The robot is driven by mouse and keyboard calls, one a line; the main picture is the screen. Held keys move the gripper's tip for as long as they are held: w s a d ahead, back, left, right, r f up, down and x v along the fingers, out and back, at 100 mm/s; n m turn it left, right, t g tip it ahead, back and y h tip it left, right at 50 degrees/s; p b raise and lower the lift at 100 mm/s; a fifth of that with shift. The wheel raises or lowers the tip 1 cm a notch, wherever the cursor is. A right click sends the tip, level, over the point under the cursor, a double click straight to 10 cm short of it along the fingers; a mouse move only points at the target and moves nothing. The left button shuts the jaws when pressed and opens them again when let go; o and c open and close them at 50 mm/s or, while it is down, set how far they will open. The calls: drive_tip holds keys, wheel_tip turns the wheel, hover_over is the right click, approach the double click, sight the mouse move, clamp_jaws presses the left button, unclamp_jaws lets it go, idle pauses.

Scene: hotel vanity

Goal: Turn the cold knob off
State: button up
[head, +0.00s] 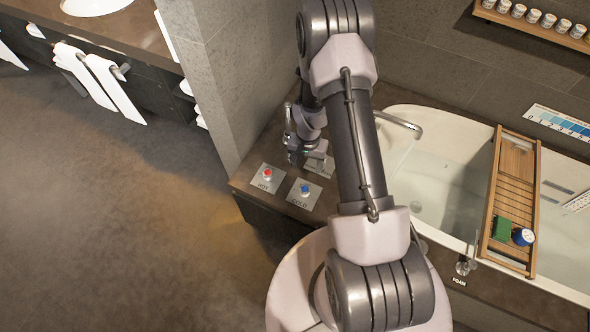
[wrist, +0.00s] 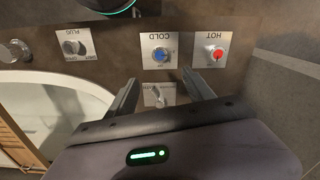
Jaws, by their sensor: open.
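The cold knob (head: 304,189) has a blue top and sits on a square metal plate labelled COLD on the tub deck. In the wrist view the cold knob (wrist: 160,56) is just beyond my fingertips, and its label appears upside down. My gripper (wrist: 160,76) is open and empty, with its two fingers spread to either side below the cold plate in the picture. In the head view my gripper (head: 308,160) hangs above the deck behind the cold knob, partly hidden by my arm. I cannot tell the knob's exact turn.
The red-topped hot knob (head: 267,174) is left of the cold knob. Another plated knob (wrist: 157,95) shows between my fingers. The plug knob (wrist: 72,47) is farther left in the wrist view. The bathtub (head: 440,190) holds a wooden caddy (head: 512,170). A wall (head: 232,80) stands close by.

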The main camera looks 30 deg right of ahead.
sight(305, 189)
wheel_tip(305, 189, down, 17)
drive_tip(key=b, duration=0.4)
drive_tip(key=shift+f+b, duration=0.15)
drive_tip(key=shift+b, duration=0.25)
clamp_jaws()
